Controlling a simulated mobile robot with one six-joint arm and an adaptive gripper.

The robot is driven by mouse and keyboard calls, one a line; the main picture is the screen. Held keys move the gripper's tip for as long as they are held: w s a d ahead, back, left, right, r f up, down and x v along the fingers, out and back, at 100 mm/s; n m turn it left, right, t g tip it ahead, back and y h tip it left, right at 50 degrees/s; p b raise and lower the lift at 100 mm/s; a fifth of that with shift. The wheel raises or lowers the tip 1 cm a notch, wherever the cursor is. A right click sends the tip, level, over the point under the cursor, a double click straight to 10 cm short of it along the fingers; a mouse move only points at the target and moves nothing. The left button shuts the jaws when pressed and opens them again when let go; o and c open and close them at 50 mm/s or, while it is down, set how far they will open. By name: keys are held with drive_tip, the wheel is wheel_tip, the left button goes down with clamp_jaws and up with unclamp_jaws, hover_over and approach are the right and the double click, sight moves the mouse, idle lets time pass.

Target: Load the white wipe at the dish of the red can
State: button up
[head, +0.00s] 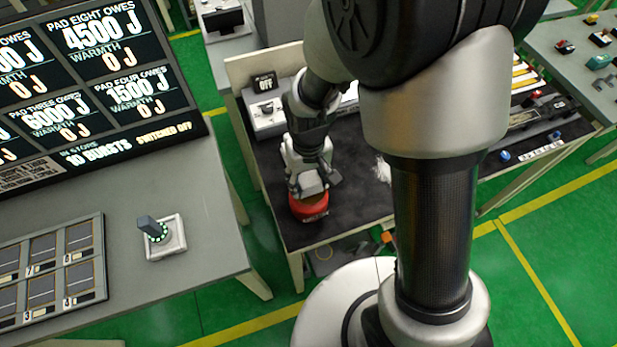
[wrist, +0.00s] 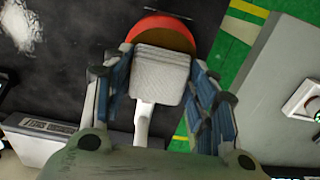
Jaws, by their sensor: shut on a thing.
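A pale, ribbed pad on a white stem, which looks like the white wipe (wrist: 160,72), is between the fingers of my gripper (wrist: 157,82). My gripper is shut on it. The red can (wrist: 152,24) is just beyond the pad in the wrist view; its brownish dish (wrist: 178,38) is partly covered by the pad. In the head view the red can (head: 311,213) stands at the near left corner of the dark mat, with my gripper (head: 314,184) right over it. I cannot tell whether the pad touches the dish.
A white fluffy patch (head: 382,169) lies on the dark mat (head: 350,205) right of the can. A switch box reading OFF (head: 266,118) stands behind my arm. A grey bench (head: 190,215) with a knob (head: 163,236) is at left. The bench's near edge is close to the can.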

sight(309, 179)
drive_tip(key=shift+f+b, duration=0.45)
drive_tip(key=shift+f, duration=0.1)
drive_tip(key=shift+r, duration=0.1)
idle(0.7)
drive_tip(key=shift+r+p, duration=2.85)
drive_tip(key=shift+r, duration=0.65)
drive_tip(key=shift+f, duration=0.1)
